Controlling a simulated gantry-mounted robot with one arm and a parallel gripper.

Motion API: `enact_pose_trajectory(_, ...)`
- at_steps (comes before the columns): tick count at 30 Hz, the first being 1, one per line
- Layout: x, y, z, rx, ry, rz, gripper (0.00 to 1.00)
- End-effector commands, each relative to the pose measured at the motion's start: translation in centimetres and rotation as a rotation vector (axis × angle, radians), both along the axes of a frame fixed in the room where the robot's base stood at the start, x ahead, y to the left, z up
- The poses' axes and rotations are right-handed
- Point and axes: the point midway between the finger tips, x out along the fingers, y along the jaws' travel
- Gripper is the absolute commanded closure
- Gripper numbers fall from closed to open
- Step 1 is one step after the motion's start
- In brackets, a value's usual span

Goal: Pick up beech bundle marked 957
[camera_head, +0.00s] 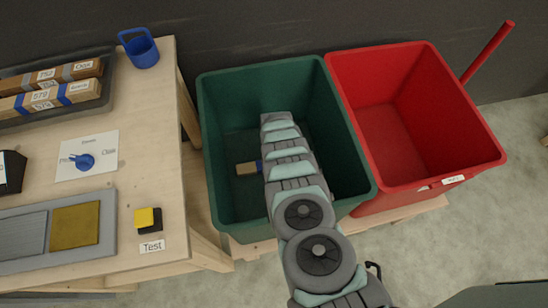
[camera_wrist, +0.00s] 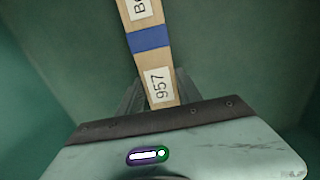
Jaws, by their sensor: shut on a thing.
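In the head view my arm reaches down into the green bin (camera_head: 219,110). A pale end of the bundle (camera_head: 246,168) with a bit of blue shows left of the arm inside the bin; the rest is hidden by the arm. I cannot tell whether it touches the bin floor.
A red bin (camera_head: 385,135) stands right of the green bin and looks empty. A wooden table (camera_head: 145,100) at left holds a dark tray (camera_head: 105,90) of labelled wooden bundles, a blue cup (camera_head: 143,52) and a yellow-black button (camera_head: 148,219). The green bin's walls surround the arm.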

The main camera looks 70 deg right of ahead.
Motion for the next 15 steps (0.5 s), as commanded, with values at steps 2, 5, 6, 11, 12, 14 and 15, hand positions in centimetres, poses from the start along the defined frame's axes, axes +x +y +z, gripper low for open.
enact_pose_trajectory(2,0.0,0.01,-0.01,0.0,0.0,0.0,0.88)
enact_pose_trajectory(5,-0.02,0.02,-0.02,0.0,0.0,0.0,0.96)
enact_pose_trajectory(6,-0.02,0.02,-0.02,0.0,0.0,0.0,0.99)
enact_pose_trajectory(11,0.0,0.02,-0.03,0.0,0.0,0.0,1.0)
enact_pose_trajectory(12,0.0,0.02,-0.03,0.0,0.0,0.0,1.0)
enact_pose_trajectory(14,0.0,0.01,-0.01,0.0,0.0,0.0,1.0)
enact_pose_trajectory(15,0.0,0.01,-0.01,0.0,0.0,0.0,1.0)
